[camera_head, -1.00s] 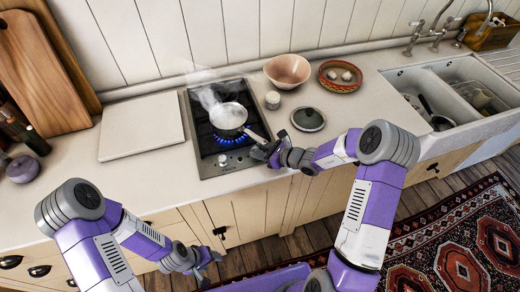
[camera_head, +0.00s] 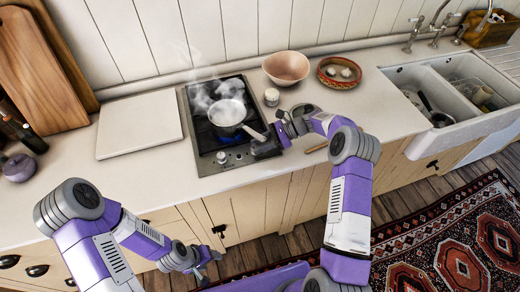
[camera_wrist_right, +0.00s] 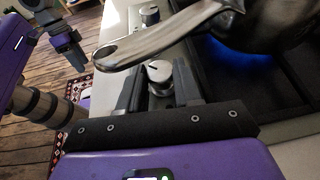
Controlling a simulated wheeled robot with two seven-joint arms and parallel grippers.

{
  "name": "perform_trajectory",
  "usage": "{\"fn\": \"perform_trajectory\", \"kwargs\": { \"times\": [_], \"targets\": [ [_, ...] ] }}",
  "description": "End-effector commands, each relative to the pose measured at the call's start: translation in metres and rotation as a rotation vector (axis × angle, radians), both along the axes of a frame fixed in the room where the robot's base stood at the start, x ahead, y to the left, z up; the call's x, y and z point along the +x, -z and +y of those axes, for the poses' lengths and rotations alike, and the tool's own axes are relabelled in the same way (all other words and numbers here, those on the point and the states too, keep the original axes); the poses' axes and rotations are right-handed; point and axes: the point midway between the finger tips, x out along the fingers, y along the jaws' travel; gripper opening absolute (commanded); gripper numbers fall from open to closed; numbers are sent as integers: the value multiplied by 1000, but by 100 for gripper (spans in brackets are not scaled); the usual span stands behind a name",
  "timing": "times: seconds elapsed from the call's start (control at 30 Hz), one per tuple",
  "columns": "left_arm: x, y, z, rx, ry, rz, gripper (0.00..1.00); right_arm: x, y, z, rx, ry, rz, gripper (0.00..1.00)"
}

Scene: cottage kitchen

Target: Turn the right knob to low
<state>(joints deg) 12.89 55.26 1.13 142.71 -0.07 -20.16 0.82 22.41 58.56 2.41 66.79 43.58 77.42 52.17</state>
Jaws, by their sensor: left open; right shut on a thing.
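The hob (camera_head: 204,160) is a black cooktop with silver knobs on its front strip. In the right wrist view the right knob (camera_wrist_right: 159,72), round and silver, sits between the two dark fingers of my right gripper (camera_wrist_right: 160,88), which is shut on it. A second knob (camera_wrist_right: 149,14) shows beyond it, and the left knob also shows in the head view (camera_head: 222,158). In the head view my right gripper (camera_head: 256,150) hides the right knob. My left gripper (camera_head: 206,268) is open and empty, low in front of the cabinets.
A steaming pan (camera_head: 227,113) stands on the hob; its handle (camera_wrist_right: 130,47) passes close above my right gripper in the wrist view. A blue glow (camera_wrist_right: 238,52) shows under the pan.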

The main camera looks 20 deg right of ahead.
Motion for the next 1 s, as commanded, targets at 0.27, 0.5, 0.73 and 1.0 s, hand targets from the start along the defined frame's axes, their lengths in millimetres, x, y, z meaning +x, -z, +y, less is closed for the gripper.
{"fn": "perform_trajectory", "kwargs": {
  "times": [0.27,0.5,0.73,1.0],
  "targets": [
    [0,26,0,0,0,0,59,3,3,1,2,-158,-1,3],
    [0,37,0,0,0,0,59,4,2,1,2,-240,-1,3],
    [0,41,0,0,0,0,59,5,0,2,4,-277,1,3],
    [0,42,0,0,0,0,59,5,-1,2,5,-287,0,3]
  ]
}}
